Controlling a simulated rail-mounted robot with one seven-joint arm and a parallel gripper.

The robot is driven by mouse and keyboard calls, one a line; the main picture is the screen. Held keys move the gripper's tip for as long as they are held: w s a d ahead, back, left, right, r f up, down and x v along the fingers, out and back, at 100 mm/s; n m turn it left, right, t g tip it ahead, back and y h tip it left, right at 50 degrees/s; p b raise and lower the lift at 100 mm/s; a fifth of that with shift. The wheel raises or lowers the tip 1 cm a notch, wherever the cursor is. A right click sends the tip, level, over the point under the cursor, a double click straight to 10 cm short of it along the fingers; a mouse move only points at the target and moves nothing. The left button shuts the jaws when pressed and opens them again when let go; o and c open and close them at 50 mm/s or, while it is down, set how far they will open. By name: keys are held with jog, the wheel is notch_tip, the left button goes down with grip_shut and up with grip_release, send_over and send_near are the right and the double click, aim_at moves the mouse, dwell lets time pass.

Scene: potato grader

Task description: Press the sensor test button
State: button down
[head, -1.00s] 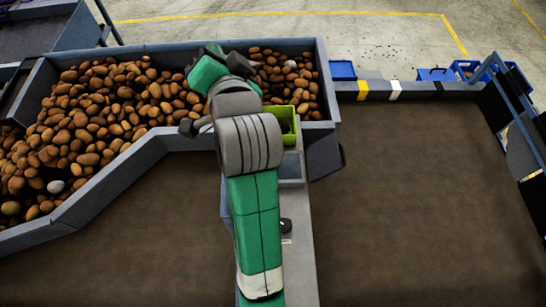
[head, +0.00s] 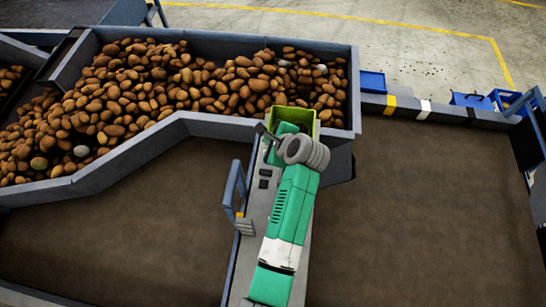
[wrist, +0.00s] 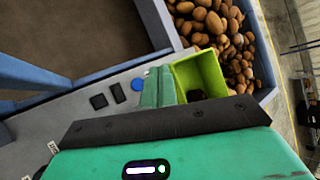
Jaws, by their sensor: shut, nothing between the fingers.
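A grey control panel (head: 258,203) runs along the console beneath my arm. In the wrist view it carries two black square buttons (wrist: 106,96) and a round blue button (wrist: 137,85). The labels are too small to read, so I cannot tell which one is the sensor test button. My gripper (wrist: 160,86) is shut and empty, its green fingers just right of the blue button in the wrist view. I cannot tell whether it touches the panel. In the head view my gripper (head: 283,130) is over the far end of the panel, partly hidden by my wrist.
A lime-green bin (wrist: 203,72) stands beside my fingers with something dark inside. Behind it is a trough (head: 340,110) full of potatoes. A blue-grey upright frame (head: 233,190) rises at the panel's left edge. Brown belts lie either side.

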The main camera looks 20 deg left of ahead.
jog(key=shift+f, duration=0.15)
notch_tip(320, 180, down, 7)
jog(key=b, duration=0.7)
jog(key=shift+b, duration=0.35)
jog(key=shift+f, duration=0.75)
dwell(0.8)
jog(key=shift+f, duration=0.4)
